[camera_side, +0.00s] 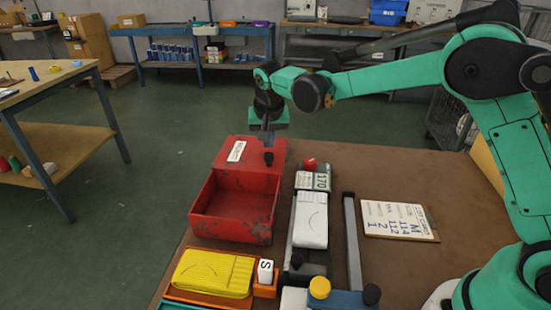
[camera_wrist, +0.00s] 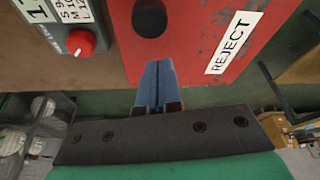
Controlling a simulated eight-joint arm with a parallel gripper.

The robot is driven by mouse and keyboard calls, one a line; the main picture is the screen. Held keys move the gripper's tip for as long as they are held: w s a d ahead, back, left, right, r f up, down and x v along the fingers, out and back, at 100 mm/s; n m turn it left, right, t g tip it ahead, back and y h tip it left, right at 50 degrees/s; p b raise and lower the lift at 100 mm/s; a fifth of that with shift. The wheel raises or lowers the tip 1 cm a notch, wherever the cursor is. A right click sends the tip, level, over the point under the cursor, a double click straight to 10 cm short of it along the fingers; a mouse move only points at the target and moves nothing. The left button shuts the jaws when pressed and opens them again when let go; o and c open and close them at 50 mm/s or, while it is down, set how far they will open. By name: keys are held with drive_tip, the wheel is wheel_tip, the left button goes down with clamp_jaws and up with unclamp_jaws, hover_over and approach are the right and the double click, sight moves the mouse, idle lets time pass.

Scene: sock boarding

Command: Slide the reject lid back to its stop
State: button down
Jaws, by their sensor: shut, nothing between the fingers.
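The red reject box (camera_side: 232,232) stands on the brown table, its front part uncovered and empty inside. Its red lid (camera_side: 255,180) covers the back part and carries a white label and a dark knob (camera_side: 268,159). In the wrist view the lid (camera_wrist: 190,50) shows the label REJECT (camera_wrist: 236,42) and the dark knob (camera_wrist: 150,18). My gripper (camera_side: 267,143) is above the back of the lid, just behind the knob. In the wrist view its blue fingers (camera_wrist: 157,72) are together and empty, by the lid's edge and apart from the knob. Whether they touch the lid cannot be told.
An orange tray with yellow socks (camera_side: 212,272) lies in front. A card (camera_side: 398,220) lies right.

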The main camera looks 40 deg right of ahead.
drive_tip(key=shift+s+a, duration=0.5)
drive_tip(key=shift+s, duration=0.35)
drive_tip(key=s+a, duration=0.9)
drive_tip(key=shift+s+a, duration=0.3)
drive_tip(key=shift+a, duration=0.05)
drive_tip(key=w+d, duration=0.3)
drive_tip(key=w, duration=0.1)
drive_tip(key=v, duration=1)
drive_tip(key=s+d+f+n+t+y, duration=0.1)
drive_tip(key=s+d+f+n+t, duration=0.1)
drive_tip(key=s+d, duration=0.3)
drive_tip(key=s+d+f+n+t+y, duration=0.1)
drive_tip(key=s+d+f+n+t, duration=0.1)
drive_tip(key=s+d+n, duration=0.2)
drive_tip(key=shift+s+d, duration=0.75)
drive_tip(key=shift+d, duration=0.2)
